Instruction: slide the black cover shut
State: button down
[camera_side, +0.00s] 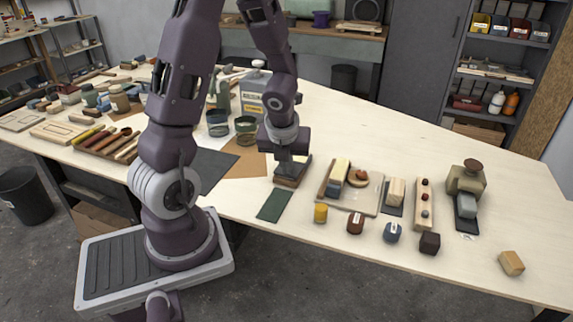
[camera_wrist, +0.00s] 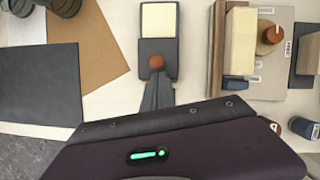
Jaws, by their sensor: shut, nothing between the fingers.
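The black cover (camera_wrist: 153,47) shows in the wrist view as a dark slab with a round reddish-brown knob (camera_wrist: 156,62). A cream area (camera_wrist: 158,18) lies uncovered beyond it, inside a dark frame. My gripper's fingers (camera_wrist: 158,90) are shut and empty, with their tips right at the near side of the knob. I cannot tell whether they touch it. In the side view my gripper (camera_side: 290,158) points down over the same unit, which is low on the table and mostly hidden behind the gripper.
A dark green mat (camera_side: 275,205) lies in front of the unit. A tray (camera_side: 370,207) with blocks stands close on the right. Small coloured pieces, such as a yellow one (camera_side: 321,213), line the front edge. Brown (camera_wrist: 112,45) and dark (camera_wrist: 38,85) sheets lie left.

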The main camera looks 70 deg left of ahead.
aim_at(295, 167)
jog(key=w+a, duration=0.4)
jog(key=shift+w+a, duration=0.35)
jog(key=shift+w, duration=0.05)
jog(key=shift+w+a+r, duration=0.1)
jog(key=shift+w+a, duration=0.1)
jog(key=shift+a, duration=0.05)
jog(key=shift+s+d, duration=0.25)
jog(key=shift+d, duration=0.15)
jog(key=s+d, duration=0.1)
jog(key=d, duration=0.2)
jog(key=shift+s, duration=0.35)
jog(key=v, duration=1)
jog(key=s+d+r+n+t+h, duration=0.1)
jog(key=s+d+r+n, duration=0.3)
jog(key=d+n, duration=0.5)
jog(key=s+d+r+n+t+h, duration=0.2)
jog(key=s+d+r+n, duration=0.3)
jog(key=s+d+n, duration=0.4)
jog(key=n, duration=0.6)
jog(key=shift+h, duration=0.4)
